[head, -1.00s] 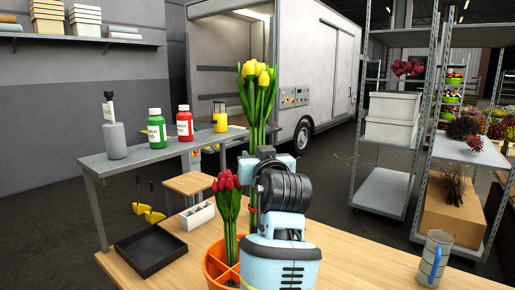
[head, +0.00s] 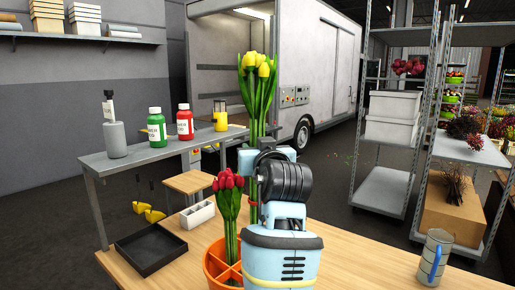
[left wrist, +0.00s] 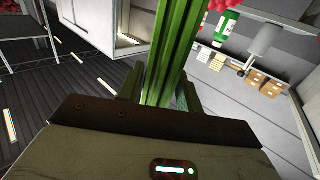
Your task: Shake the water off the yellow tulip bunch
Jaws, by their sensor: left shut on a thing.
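The yellow tulip bunch (head: 259,75) stands upright in the head view, yellow heads at the top and long green stems below. My left gripper (head: 262,158) is shut on its stems; my own wrist hides the fingertips and the lower stems. In the left wrist view the green stems (left wrist: 172,55) rise from between the jaws of my left gripper (left wrist: 160,98). The orange divided pot (head: 214,268) is below, and red tulips (head: 229,184) stand in it at left of my arm. Water drops cannot be made out. My right gripper is not in view.
A black tray (head: 150,251) and a white divided box (head: 197,217) are left of the pot. A grey shelf (head: 170,150) carries bottles behind.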

